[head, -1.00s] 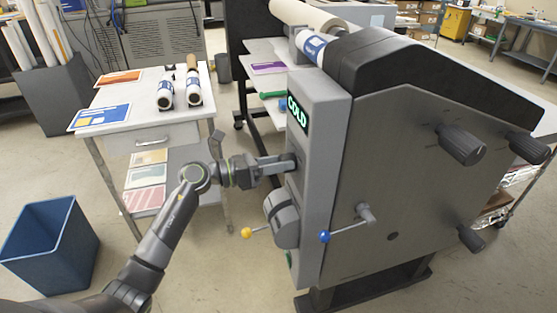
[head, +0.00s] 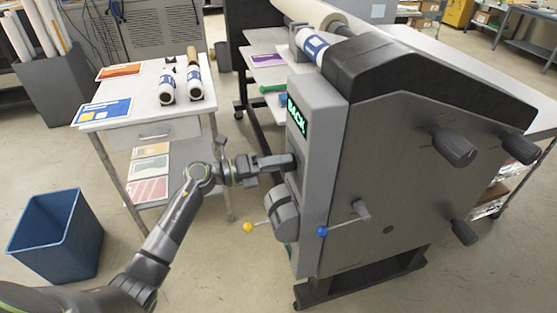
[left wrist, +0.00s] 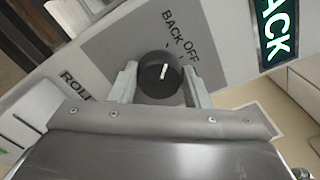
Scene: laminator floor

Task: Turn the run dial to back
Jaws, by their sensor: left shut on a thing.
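The laminator's run dial (left wrist: 160,75) is a black round knob with a white pointer line, beside printed BACK and OFF labels in the left wrist view. My left gripper (left wrist: 160,86) is shut on the dial, one finger on each side. The pointer tilts up and slightly right, towards the labels. In the head view my left gripper (head: 290,162) reaches the machine's end panel, and the dial is hidden by the fingers. The green display (head: 297,116) above it reads BACK. It also shows partly in the left wrist view (left wrist: 278,30). My right gripper is out of view.
Below the dial, a grey rounded part (head: 282,213) stands out near levers with a yellow ball (head: 248,227) and a blue ball (head: 322,231). A blue bin (head: 55,240) is on the floor.

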